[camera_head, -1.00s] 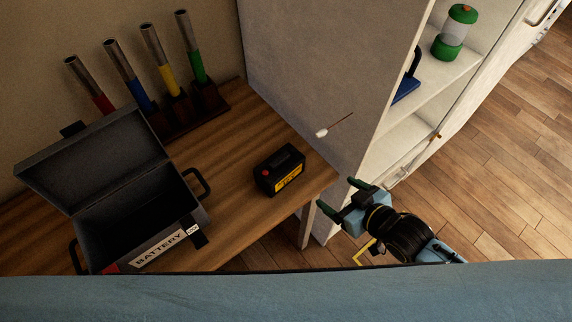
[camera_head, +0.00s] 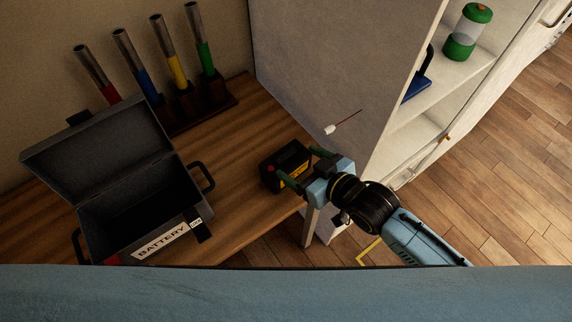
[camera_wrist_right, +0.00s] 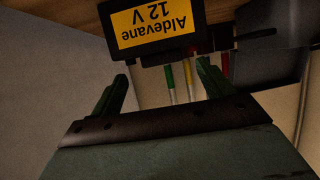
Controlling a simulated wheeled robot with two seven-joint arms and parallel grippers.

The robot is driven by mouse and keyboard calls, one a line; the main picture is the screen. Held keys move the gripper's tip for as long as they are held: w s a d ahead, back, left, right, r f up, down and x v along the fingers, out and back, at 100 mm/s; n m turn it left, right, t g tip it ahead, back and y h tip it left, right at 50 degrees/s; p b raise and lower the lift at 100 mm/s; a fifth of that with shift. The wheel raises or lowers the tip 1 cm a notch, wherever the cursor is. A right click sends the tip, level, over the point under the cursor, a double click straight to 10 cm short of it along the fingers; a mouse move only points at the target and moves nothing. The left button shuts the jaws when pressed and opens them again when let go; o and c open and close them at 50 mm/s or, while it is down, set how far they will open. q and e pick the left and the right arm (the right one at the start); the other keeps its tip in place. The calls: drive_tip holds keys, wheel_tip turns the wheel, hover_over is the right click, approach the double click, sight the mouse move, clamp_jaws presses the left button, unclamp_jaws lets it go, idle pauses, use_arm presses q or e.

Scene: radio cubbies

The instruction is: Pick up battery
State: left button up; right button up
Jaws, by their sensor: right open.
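The black battery (camera_head: 285,165) stands on the wooden table near its right end. In the right wrist view the battery (camera_wrist_right: 155,22) shows its yellow "Aldevane 12 V" label upside down, at the top centre, beyond the fingers. My right gripper (camera_head: 301,168) is open, with its two green fingers pointing at the battery. In the head view the fingertips overlap the battery's near side; I cannot tell whether they touch it. In the right wrist view the right gripper (camera_wrist_right: 160,90) shows nothing between its fingers. My left gripper is not in view.
An open grey case (camera_head: 145,225) labelled "BATTERY" stands on the table (camera_head: 235,215) at left. A rack with several coloured tubes (camera_head: 205,105) stands behind. A pale cabinet (camera_head: 340,70) rises close to the right, with a green lantern (camera_head: 467,32) on its shelf.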

sight(288, 157)
drive_tip(key=x, duration=0.4)
drive_tip(key=shift+a+b, duration=0.2)
drive_tip(key=shift+b, duration=0.15)
drive_tip(key=shift+s+r, duration=0.1)
clamp_jaws()
drive_tip(key=shift+r, duration=0.1)
